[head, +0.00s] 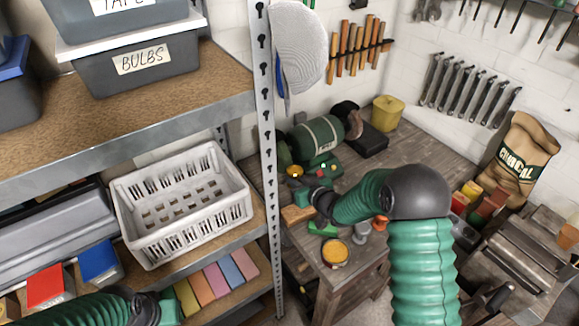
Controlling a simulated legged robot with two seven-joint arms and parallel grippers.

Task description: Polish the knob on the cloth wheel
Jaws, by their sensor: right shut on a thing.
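A green bench polisher (318,138) stands at the back of the wooden bench, with a brown round wheel (354,125) at its right end. Its left end is dark and partly hidden, so I cannot make out a wheel there. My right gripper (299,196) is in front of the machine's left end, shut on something. A small brass-coloured knob (294,171) shows just beyond the gripper. I cannot tell whether it touches a wheel. My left gripper (171,311) is low at the left, by the lower shelf; its fingers are not clear.
A wooden block (297,214), a green object (322,230) and a round yellow tin (334,253) are near the bench front. A yellow pot (386,113) stands at the back. A metal shelf post (267,150) and white crate (184,204) are left of the bench.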

